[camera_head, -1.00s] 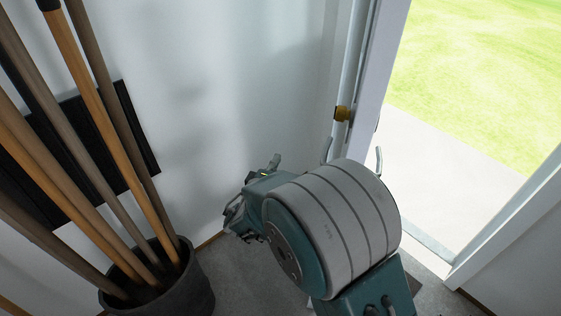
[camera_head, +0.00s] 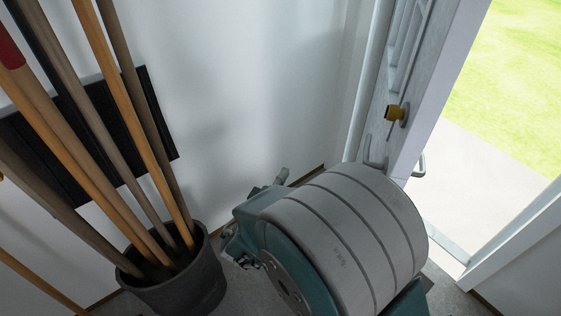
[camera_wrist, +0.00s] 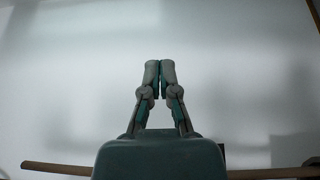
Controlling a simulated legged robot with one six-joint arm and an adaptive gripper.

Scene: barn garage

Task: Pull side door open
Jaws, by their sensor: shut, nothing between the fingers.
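The side door (camera_head: 421,95) is a white panel seen nearly edge-on in the head view, standing open with daylight and grass beyond it. A brass-coloured knob (camera_head: 394,113) is on its inner face, and a pale lever handle (camera_head: 376,158) is below it. A second handle (camera_head: 420,166) shows on the outer side. My arm covers the lower part of the door. My gripper (camera_wrist: 160,66) is shut and empty in the wrist view, pointing at a blank white wall. In the head view it is to the left of the door, apart from the handles.
A dark bucket (camera_head: 190,284) holds several long wooden poles (camera_head: 110,150) at the left. A black wall rack (camera_head: 150,120) is behind them. The white wall (camera_head: 260,80) is close by. The doorway (camera_head: 475,195) is clear at the right.

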